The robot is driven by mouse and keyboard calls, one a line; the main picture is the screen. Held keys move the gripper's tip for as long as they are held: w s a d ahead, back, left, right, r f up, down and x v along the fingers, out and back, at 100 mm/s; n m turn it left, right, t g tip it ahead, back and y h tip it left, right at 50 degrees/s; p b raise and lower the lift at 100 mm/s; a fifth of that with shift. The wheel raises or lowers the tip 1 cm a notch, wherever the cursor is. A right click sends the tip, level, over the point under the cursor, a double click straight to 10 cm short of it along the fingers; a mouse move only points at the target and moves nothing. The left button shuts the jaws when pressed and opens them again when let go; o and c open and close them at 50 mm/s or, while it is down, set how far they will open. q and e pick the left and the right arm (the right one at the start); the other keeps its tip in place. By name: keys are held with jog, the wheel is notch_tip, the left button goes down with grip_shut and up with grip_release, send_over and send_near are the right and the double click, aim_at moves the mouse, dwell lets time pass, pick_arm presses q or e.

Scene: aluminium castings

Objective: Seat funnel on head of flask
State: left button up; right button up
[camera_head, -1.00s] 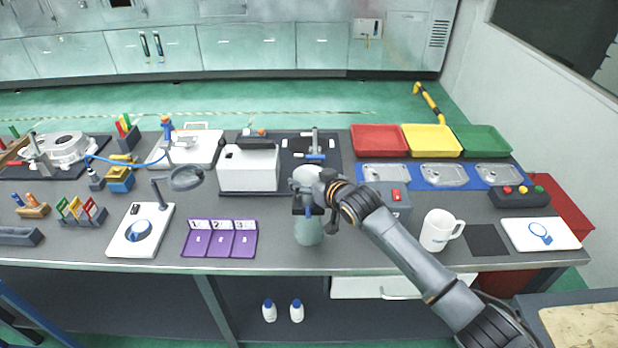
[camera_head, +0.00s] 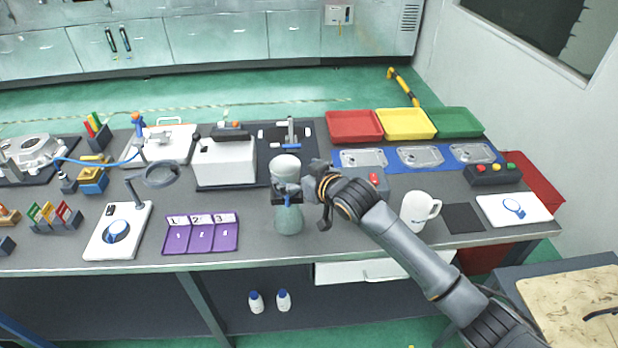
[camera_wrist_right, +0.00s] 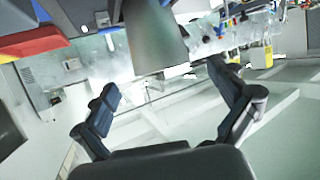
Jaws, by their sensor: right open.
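A pale grey-green flask (camera_head: 289,222) stands upright near the front edge of the bench, in the middle of the head view. A pale, rounded piece, which looks like the funnel (camera_head: 286,166), shows directly above it. My right gripper (camera_head: 288,196) is at the height between the two and hides where they meet, so I cannot tell whether the funnel is seated. In the right wrist view my right gripper (camera_wrist_right: 172,98) has its fingers spread wide. A smooth grey tapered body (camera_wrist_right: 155,38) shows beyond the fingertips; I cannot tell whether it is funnel or flask. My left gripper is out of view.
A white mug (camera_head: 418,211) stands right of my right arm. A purple numbered tray (camera_head: 201,250) lies to the left. A white box (camera_head: 224,165) stands behind left. Red (camera_head: 354,126), yellow (camera_head: 405,123) and green (camera_head: 455,121) bins line the back right.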

jog(key=v, duration=0.6)
jog(key=shift+s, duration=0.3)
jog(key=shift+d+r, duration=0.1)
